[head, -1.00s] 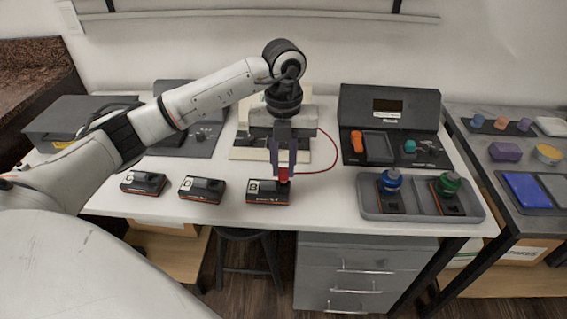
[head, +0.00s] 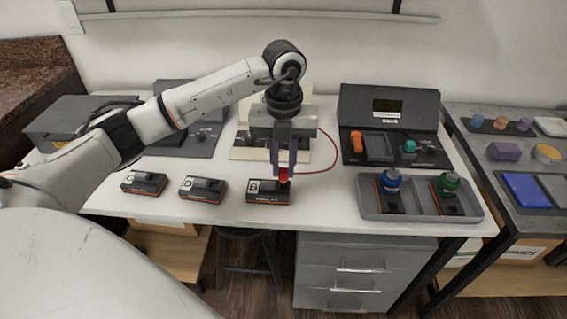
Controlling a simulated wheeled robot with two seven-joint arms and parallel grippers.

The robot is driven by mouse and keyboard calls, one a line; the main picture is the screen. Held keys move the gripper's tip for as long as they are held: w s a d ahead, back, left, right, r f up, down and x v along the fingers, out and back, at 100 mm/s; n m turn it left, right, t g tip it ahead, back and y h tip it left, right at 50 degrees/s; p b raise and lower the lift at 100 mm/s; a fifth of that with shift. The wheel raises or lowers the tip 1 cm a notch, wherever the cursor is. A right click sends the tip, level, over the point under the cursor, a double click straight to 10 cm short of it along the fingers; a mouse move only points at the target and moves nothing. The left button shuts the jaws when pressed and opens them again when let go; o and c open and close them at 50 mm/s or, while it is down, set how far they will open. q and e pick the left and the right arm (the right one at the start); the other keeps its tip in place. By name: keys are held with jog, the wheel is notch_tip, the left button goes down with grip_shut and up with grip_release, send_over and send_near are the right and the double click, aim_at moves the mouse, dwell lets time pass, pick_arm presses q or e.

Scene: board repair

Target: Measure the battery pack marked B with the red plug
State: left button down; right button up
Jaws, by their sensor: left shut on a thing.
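The battery pack marked B (head: 262,197) lies near the front edge of the white table, its letter showing at its left end. My left gripper (head: 284,170) points down over the right end of this pack and is shut on the red plug (head: 284,178). The plug is at the pack's right end; I cannot tell whether it is fully seated. A red cable (head: 327,164) curves from behind the gripper to the right. The meter (head: 388,108) with a dark display stands at the back right. My right gripper is not in view.
Packs C (head: 144,183) and D (head: 203,189) lie to the left of B. A grey tray (head: 420,213) with blue-topped and green-topped items stands to the right. A side table (head: 505,165) holds coloured pieces.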

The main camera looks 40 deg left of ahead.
pick_arm(q)
jog(key=shift+f, duration=0.5)
dwell(0.9)
jog(key=shift+f+b, duration=0.45)
jog(key=shift+f, duration=0.05)
dwell(0.8)
jog(key=c, duration=1.3)
grip_release()
jog(key=shift+o, duration=0.2)
jog(key=shift+r, duration=0.2)
jog(key=shift+r+p, duration=1.3)
jog(key=shift+r, duration=0.05)
jog(key=shift+r, duration=0.1)
